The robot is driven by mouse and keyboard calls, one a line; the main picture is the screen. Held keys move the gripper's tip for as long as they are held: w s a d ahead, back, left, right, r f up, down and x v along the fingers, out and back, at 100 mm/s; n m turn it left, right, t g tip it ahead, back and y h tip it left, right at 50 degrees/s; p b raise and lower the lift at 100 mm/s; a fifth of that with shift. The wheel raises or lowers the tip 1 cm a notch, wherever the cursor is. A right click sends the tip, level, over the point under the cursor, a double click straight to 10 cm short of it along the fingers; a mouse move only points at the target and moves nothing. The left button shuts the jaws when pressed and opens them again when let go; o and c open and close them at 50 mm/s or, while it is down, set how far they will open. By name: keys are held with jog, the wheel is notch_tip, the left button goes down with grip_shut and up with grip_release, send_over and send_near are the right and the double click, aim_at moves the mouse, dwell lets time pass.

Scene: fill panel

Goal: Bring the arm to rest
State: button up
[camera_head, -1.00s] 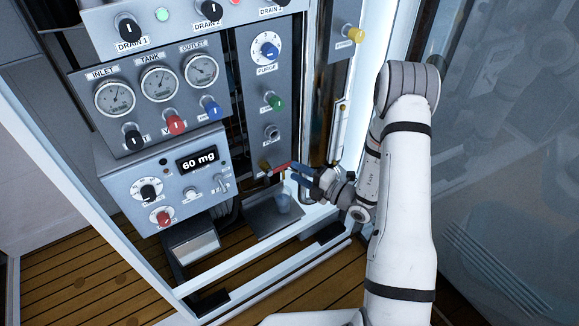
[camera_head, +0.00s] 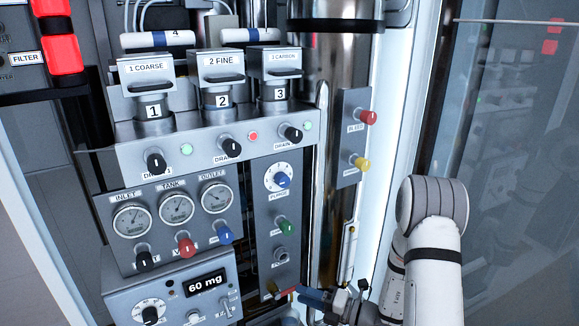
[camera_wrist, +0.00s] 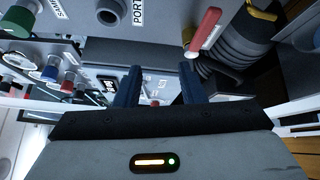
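My gripper (camera_wrist: 158,84) is open, its two blue fingers apart with nothing between them in the wrist view. In the head view my gripper (camera_head: 309,297) is at the bottom of the picture, in front of the panel's lower right. A red-handled lever (camera_head: 285,293) is close by its fingertips. In the wrist view the red lever (camera_wrist: 207,32) lies beyond the right finger, outside the gap. Whether finger and lever touch cannot be told. My white arm comes in from the right.
The panel holds gauges (camera_head: 177,208), drain knobs (camera_head: 232,147) and three labelled cartridges (camera_head: 215,85). Red and yellow knobs (camera_head: 361,162) are on a narrow plate. A glass pane (camera_head: 520,190) is right of my arm.

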jog(key=s+a+r+n+g+h+p, duration=0.3)
jog(key=s+r+n+g+h+p, duration=0.5)
jog(key=s+r+n, duration=1.05)
jog(key=s+d+r+n+t+h+p, duration=0.2)
jog(key=d+r+n+h, duration=0.6)
jog(key=n, duration=1.2)
jog(key=d+r+p, duration=0.1)
jog(key=d+r, duration=0.2)
jog(key=d, duration=0.1)
jog(key=shift+s+d+t, duration=0.35)
jog(key=shift+t, duration=0.05)
